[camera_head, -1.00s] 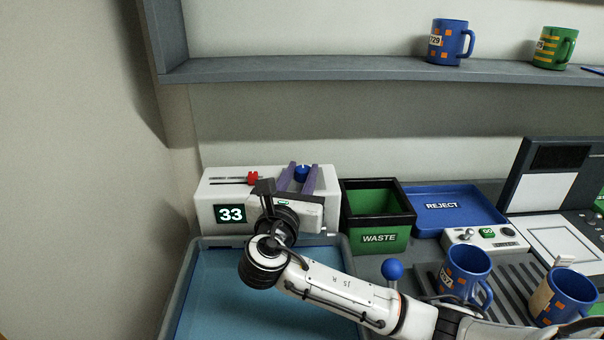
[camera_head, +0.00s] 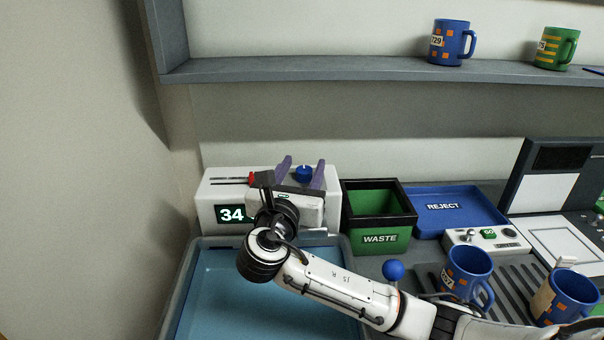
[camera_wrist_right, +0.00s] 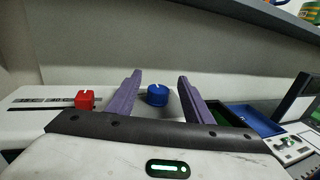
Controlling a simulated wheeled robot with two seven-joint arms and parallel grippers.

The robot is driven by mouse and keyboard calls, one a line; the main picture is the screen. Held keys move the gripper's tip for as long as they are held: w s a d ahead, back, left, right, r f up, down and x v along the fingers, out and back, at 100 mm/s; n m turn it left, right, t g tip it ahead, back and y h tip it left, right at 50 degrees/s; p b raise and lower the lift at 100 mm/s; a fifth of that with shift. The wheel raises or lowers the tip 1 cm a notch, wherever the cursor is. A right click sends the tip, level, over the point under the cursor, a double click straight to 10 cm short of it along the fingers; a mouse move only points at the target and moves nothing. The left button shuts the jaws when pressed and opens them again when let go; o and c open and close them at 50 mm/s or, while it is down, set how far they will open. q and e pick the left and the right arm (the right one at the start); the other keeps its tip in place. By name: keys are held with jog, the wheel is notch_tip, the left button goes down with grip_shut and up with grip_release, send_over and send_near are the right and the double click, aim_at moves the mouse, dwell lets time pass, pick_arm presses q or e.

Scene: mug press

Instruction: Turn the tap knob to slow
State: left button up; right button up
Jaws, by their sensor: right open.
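The tap knob is most likely the blue round knob (camera_head: 304,173) on top of the white box (camera_head: 222,192), whose display reads 34. It also shows in the right wrist view (camera_wrist_right: 158,95), with a pale mark on its top. My right gripper (camera_head: 303,166) is open, with its purple fingers apart. In the right wrist view the knob appears between the fingers (camera_wrist_right: 157,84), with gaps on both sides. I cannot tell how far the fingertips are above it. My left gripper is not in view.
A red slider (camera_wrist_right: 85,100) sits in a slot left of the knob. The green WASTE bin (camera_head: 380,239) and blue REJECT tray (camera_head: 455,208) stand to the right. A blue tray (camera_head: 215,300) lies in front of the box. A shelf (camera_head: 330,69) with mugs runs above.

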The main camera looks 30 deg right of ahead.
notch_tip(320, 180, up, 9)
dwell(0.3)
jog(key=shift+f, duration=0.15)
dwell(0.3)
